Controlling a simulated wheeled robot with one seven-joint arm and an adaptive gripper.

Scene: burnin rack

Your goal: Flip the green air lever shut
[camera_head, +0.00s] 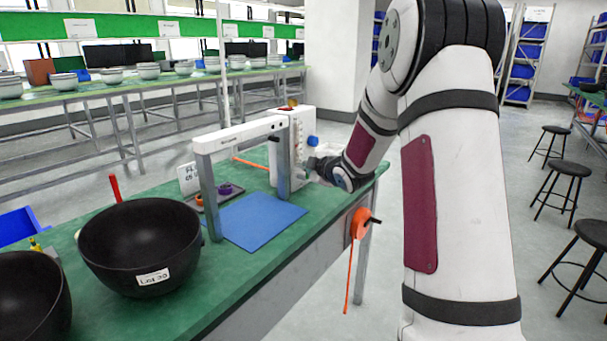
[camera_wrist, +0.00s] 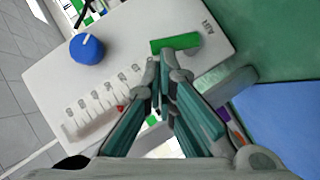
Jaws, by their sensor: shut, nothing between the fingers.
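The green air lever (camera_wrist: 175,43) shows in the wrist view as a short green bar on a white panel (camera_wrist: 120,40), beside the AIR label (camera_wrist: 208,27). It lies nearly in line with that label. My gripper (camera_wrist: 165,72) is shut and empty, its fingertips just below the lever in the picture. I cannot tell whether they touch it. In the head view my gripper (camera_head: 313,168) is at the right side of the white upright unit (camera_head: 282,150). The lever cannot be made out there.
A blue knob (camera_wrist: 89,48) and a row of small marked switches (camera_wrist: 100,108) share the panel. A blue mat (camera_head: 252,220) lies on the green bench beneath a white gantry (camera_head: 235,136). Black bowls (camera_head: 140,245) stand front left. An orange reel (camera_head: 360,223) hangs at the bench edge.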

